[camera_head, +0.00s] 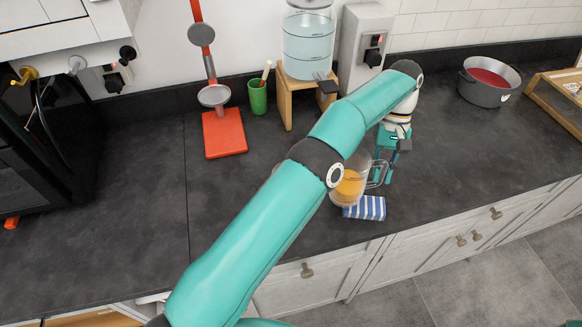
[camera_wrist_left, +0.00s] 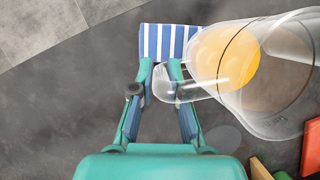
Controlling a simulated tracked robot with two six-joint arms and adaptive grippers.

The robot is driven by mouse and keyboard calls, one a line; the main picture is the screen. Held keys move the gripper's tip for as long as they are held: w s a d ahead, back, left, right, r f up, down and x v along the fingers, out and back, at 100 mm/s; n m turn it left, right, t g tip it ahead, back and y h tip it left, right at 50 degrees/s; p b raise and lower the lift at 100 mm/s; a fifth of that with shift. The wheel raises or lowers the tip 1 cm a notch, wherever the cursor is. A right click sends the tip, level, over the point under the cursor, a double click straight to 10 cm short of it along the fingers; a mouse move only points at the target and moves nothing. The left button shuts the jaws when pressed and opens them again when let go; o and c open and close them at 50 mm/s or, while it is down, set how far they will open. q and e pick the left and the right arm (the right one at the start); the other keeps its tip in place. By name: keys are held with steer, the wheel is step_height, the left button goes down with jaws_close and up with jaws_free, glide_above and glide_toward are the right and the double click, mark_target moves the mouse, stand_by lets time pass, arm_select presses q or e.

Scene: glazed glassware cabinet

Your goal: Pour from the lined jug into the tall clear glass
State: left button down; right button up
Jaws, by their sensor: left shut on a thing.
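The lined jug (camera_head: 351,187) is clear, with orange liquid inside and its handle toward the right. My left arm hides part of it in the head view. In the left wrist view the jug (camera_wrist_left: 228,57) fills the upper right, and a dark line rings its wall. My left gripper (camera_head: 388,168) is at the jug's handle. In the left wrist view its fingers (camera_wrist_left: 162,78) are shut on that handle. I cannot tell whether the jug touches the counter. I cannot clearly make out the tall clear glass; a faint glassy edge shows beside my arm. My right gripper is out of view.
A blue-and-white striped cloth (camera_head: 365,208) lies beside the jug near the counter's front edge. Behind are a red stand (camera_head: 225,134), a green cup (camera_head: 257,97) and a water dispenser on a wooden stand (camera_head: 285,104). A pot (camera_head: 487,93) stands far right. The left counter is clear.

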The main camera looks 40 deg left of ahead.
mark_target(375, 164)
arm_select(q)
steer(key=shift+r, duration=0.1)
steer(key=shift+s+a+r+t, duration=0.15)
steer(key=shift+r+t, duration=0.15)
steer(key=shift+r, duration=0.2)
steer(key=shift+s+a+r+t+h, duration=0.15)
steer(key=shift+s+r+t+h, duration=0.1)
steer(key=shift+r+h, duration=0.2)
steer(key=shift+s+a+r+t+h, duration=0.1)
steer(key=shift+s+r+t+h, duration=0.1)
steer(key=shift+r+h, duration=0.25)
steer(key=shift+s+a+m, duration=0.1)
steer(key=shift+a+m, duration=0.05)
steer(key=shift+m, duration=0.15)
steer(key=shift+s+a+r+t+h, duration=0.25)
steer(key=shift+a+r+t+h, duration=0.15)
steer(key=shift+t+h, duration=0.2)
steer(key=r, duration=0.1)
steer(key=s+a+r+t+h, duration=0.1)
steer(key=a+r+h, duration=0.1)
steer(key=shift+s+a+r+m+t, duration=0.2)
steer(key=shift+s+r+m+t, duration=0.05)
steer(key=shift+s+r+m, duration=0.15)
step_height(375, 164, up, 6)
steer(key=s+a+m+t+h+b, duration=0.1)
steer(key=h+b, duration=0.3)
steer(key=b, duration=0.5)
steer(key=shift+s+a+f+t+h+b, duration=0.3)
steer(key=shift+s+a+t+b, duration=0.15)
steer(key=shift+a+t, duration=0.25)
